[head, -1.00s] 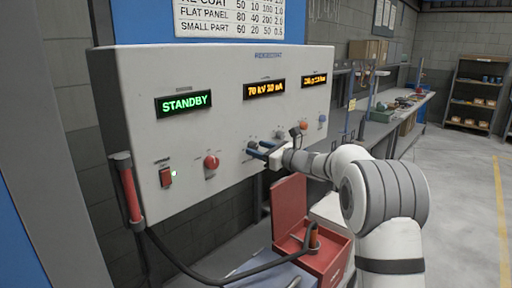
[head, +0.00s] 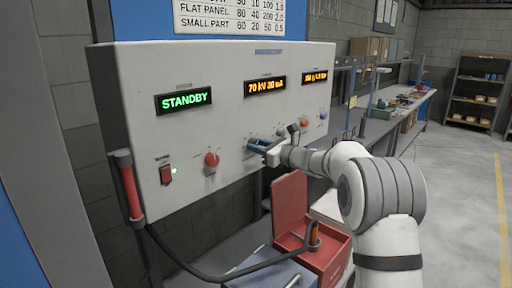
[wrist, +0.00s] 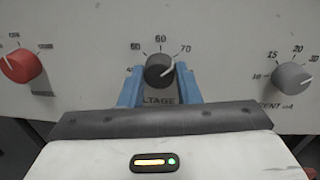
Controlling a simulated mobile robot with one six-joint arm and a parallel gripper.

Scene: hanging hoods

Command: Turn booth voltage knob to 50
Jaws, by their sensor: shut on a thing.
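The voltage knob (wrist: 159,72) is dark and round, with a white pointer turned up and right, close to the 70 mark. The letters "LTAGE" show below it in the wrist view. My gripper (wrist: 159,84) is shut on this knob, one blue finger on each side. The booth control panel (head: 225,110) carries a display (head: 264,87) reading 70 kV 30 mA. A green STANDBY display (head: 184,100) is lit at left.
A red knob (wrist: 22,66) is left of the voltage knob and a grey current knob (wrist: 291,78) is right. An open red toolbox (head: 325,258) stands below my arm. A workbench (head: 400,120) is behind.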

